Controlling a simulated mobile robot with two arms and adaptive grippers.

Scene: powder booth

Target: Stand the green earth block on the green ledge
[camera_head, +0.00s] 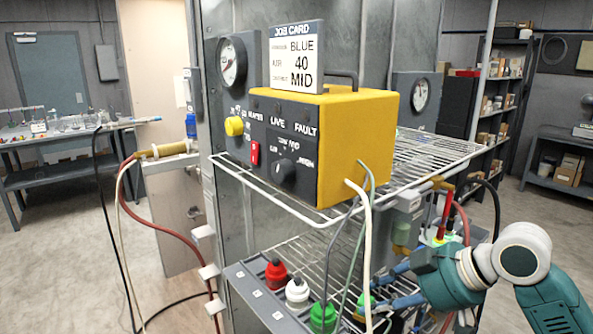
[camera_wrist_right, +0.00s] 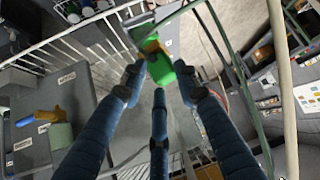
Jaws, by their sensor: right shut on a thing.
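My right gripper (camera_head: 384,294) reaches in from the lower right in the head view, low beside the wire rack. In the right wrist view its blue fingers (camera_wrist_right: 160,88) close around a green block (camera_wrist_right: 160,70) with a brass-coloured piece on its top. In the head view a small green patch (camera_head: 365,302) shows by the fingertips; I cannot tell whether it is this block. A small bright green surface (camera_head: 437,240) shows at the right, beside a red upright piece; I cannot tell whether it is the green ledge. My left gripper is not in view.
A yellow control box (camera_head: 356,140) stands on the upper wire shelf (camera_head: 432,155). Cables hang in front of the rack, close to my right gripper. A workbench (camera_head: 60,180) stands far left.

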